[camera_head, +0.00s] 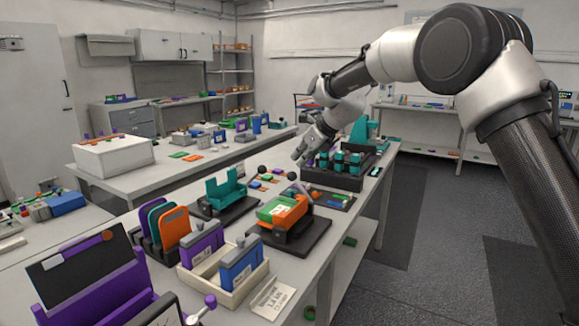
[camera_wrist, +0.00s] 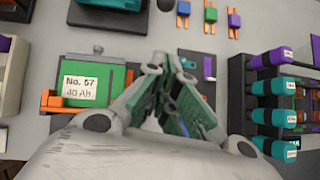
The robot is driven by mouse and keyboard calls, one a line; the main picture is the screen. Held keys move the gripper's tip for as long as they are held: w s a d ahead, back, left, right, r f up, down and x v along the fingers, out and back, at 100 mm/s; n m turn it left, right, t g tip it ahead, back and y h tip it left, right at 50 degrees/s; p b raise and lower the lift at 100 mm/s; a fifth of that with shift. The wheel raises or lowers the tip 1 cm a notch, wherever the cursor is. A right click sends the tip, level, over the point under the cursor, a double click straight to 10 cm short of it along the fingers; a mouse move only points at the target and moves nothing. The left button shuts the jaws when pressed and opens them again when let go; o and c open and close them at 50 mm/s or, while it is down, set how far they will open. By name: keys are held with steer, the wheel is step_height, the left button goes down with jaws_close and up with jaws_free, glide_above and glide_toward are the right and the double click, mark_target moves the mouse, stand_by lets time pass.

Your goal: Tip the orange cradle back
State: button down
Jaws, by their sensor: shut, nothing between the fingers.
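The orange cradle (camera_head: 291,217) sits on a black stand over a dark base plate (camera_head: 300,238) near the table's right edge. It holds a green block (camera_head: 272,209) with a white label; its exact tilt is hard to judge. In the wrist view the orange cradle (camera_wrist: 54,102) shows at the left around the green block (camera_wrist: 85,84), labelled "No. 57 40 Ah". My gripper (camera_head: 299,158) is shut and empty, above the table beyond the cradle. In the wrist view my gripper (camera_wrist: 168,64) is to the right of the cradle, apart from it.
A dark rack with teal-capped cylinders (camera_head: 338,162) stands beyond the cradle, right of my gripper in the wrist view. A teal cradle (camera_head: 226,188) stands to the left. A wooden tray (camera_head: 213,280) with purple and blue blocks is nearer. Small coloured parts lie behind the cradle.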

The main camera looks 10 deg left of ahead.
step_height(320, 180, up, 10)
steer(key=a, duration=0.2)
steer(key=shift+s+a, duration=0.15)
steer(key=shift+s, duration=0.1)
steer(key=shift+f, duration=0.1)
